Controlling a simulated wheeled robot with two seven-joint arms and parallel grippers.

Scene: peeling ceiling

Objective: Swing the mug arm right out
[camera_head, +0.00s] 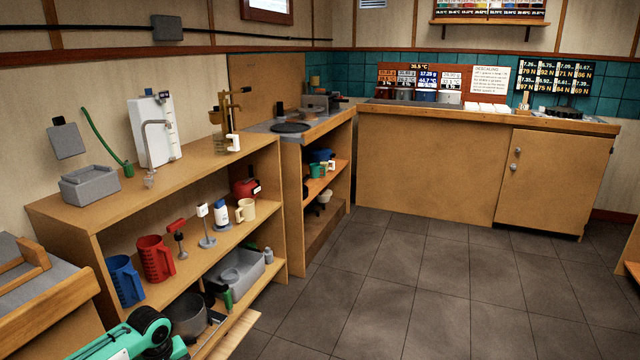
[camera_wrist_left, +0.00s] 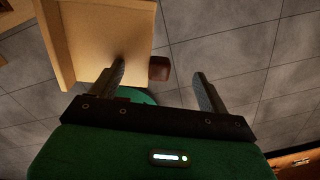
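A brass-coloured fixture (camera_head: 217,125) stands on top of the long shelf unit. A thin arm with a dark end (camera_head: 239,91) reaches right from its upper part. A small white C-shaped piece (camera_head: 233,143) shows low on its right side. I cannot tell for sure which part is the mug arm. My left gripper (camera_wrist_left: 160,88) shows in the left wrist view with its two fingers well apart and nothing between them that it grips. It is far from the fixture. In the head view only teal and black links of mine show at the bottom left. My right gripper is not in view.
The wooden shelf unit (camera_head: 60,213) holds a blue jug (camera_head: 124,280), a red jug (camera_head: 155,258) and a cream mug (camera_head: 245,208). A white dispenser (camera_head: 152,130) and grey box (camera_head: 89,184) stand on top. The tiled floor (camera_head: 400,285) to the right is clear.

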